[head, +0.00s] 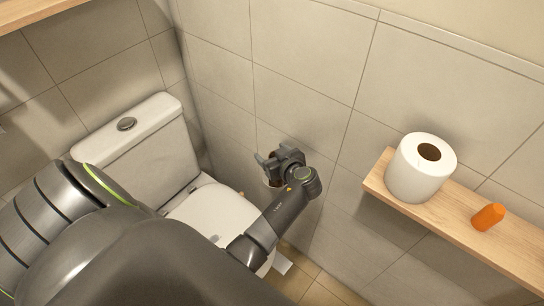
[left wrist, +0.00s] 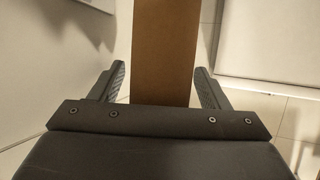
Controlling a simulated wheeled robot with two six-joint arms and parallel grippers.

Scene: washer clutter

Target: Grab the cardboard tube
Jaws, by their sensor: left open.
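The brown cardboard tube (left wrist: 163,45) runs down the middle of the left wrist view, between the two fingers of my left gripper (left wrist: 160,72). A gap shows on each side of it, so the fingers look apart from it. In the head view my left gripper (head: 277,158) is beside the tiled wall, right of the toilet. It is open, and it hides most of the tube there. My right gripper is not in view.
A white toilet (head: 140,145) with cistern stands at the left. A wooden wall shelf (head: 455,224) at the right holds a white paper roll (head: 420,168) and an orange object (head: 488,217). Tiled walls (head: 305,60) are close behind the gripper.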

